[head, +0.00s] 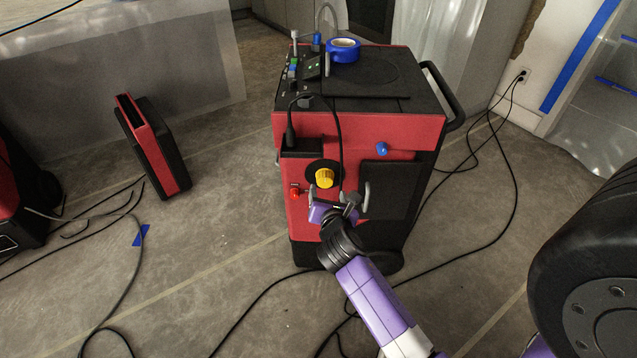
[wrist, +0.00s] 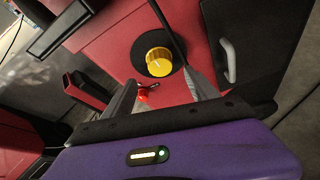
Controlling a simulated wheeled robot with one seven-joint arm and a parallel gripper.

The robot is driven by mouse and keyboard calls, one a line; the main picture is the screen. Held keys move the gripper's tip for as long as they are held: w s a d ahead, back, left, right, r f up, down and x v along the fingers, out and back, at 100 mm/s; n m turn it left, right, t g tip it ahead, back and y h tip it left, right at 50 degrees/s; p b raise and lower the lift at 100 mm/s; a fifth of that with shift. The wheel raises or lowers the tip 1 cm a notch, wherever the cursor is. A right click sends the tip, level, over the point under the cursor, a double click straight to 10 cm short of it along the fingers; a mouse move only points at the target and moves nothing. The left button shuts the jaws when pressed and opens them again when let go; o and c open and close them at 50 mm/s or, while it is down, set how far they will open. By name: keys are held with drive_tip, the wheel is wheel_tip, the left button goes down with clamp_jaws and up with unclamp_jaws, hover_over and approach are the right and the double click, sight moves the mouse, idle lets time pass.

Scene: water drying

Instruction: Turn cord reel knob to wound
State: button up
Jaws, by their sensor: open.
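A yellow ribbed knob (head: 324,179) sits on a black round plate on the front of the red and black machine (head: 357,127). In the wrist view the yellow knob (wrist: 159,61) is above and ahead of my fingers, with a pale line on its face. My gripper (head: 339,192) is open and empty, in front of the machine and just below and right of the knob. In the wrist view my gripper (wrist: 160,85) has its two grey fingers spread apart, and I see no contact with the knob.
A red knob (head: 294,192) sits left of the yellow one, and a blue knob (head: 382,149) at upper right. A black cable (head: 339,140) hangs close beside the yellow knob. Blue tape (head: 343,50) rests on top. Cables lie on the floor.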

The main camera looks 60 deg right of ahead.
sight(325, 182)
drive_tip(key=shift+b+x, duration=0.75)
drive_tip(key=shift+x, duration=3.15)
drive_tip(key=shift+c, duration=0.2)
drive_tip(key=c, duration=1.3)
